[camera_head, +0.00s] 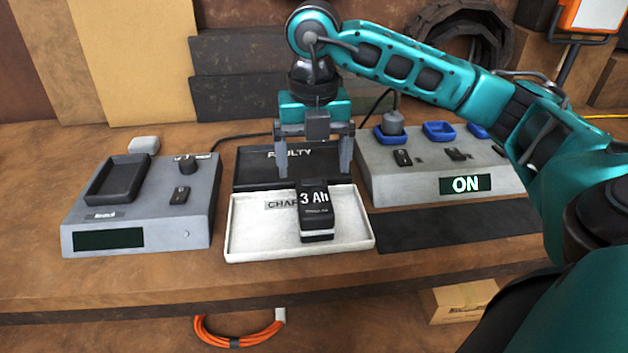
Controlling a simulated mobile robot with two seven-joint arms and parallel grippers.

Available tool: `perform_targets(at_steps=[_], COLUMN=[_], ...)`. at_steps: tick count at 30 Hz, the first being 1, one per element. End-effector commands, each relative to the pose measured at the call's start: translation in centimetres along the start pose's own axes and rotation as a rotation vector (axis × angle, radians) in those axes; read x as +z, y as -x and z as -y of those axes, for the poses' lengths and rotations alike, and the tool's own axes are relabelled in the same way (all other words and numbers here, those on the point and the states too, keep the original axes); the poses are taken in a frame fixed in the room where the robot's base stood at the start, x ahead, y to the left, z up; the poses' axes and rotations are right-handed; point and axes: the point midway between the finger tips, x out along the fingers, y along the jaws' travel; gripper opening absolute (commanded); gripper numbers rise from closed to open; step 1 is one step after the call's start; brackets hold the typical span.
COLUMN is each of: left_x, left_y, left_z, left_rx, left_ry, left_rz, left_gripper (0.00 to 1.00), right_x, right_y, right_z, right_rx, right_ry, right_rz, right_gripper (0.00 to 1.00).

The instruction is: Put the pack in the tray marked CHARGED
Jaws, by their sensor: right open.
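A black battery pack (316,212) marked "3 Ah" is at the white tray (250,244), overlapping the tray's label, of which "CHAR" shows. The pack appears to rest inside this tray, toward its right part. My right gripper (314,170) is open, with its fingers pointing down behind and above the pack. No part of the pack appears between the fingers. The black tray (250,184) marked "FAULTY" lies just behind the white one, partly covered by my gripper. My left gripper is not in view.
A grey device (143,210) with an empty black cradle and a dark display stands on the left. A grey charger (440,170) with blue-rimmed sockets and an "ON" display stands on the right. A dark mat (455,226) lies bare in front of it.

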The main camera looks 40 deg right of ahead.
Motion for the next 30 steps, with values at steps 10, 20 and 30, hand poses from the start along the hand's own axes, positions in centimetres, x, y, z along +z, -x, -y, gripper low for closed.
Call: perform_targets(at_steps=[10,20,30], left_x=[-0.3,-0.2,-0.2], left_y=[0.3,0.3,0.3], left_z=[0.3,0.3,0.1], left_rx=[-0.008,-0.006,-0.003], left_ry=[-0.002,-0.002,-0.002], left_rz=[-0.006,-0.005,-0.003], left_gripper=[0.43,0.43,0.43], right_x=[0.0,0.0,0.0], right_y=[3.9,4.0,3.9], right_z=[0.0,0.0,0.0], right_rx=[0.001,0.000,0.000], right_ry=[-0.001,-0.001,0.000], right_rz=[0.000,-0.001,-0.001], right_gripper=[0.92,0.92,0.92])
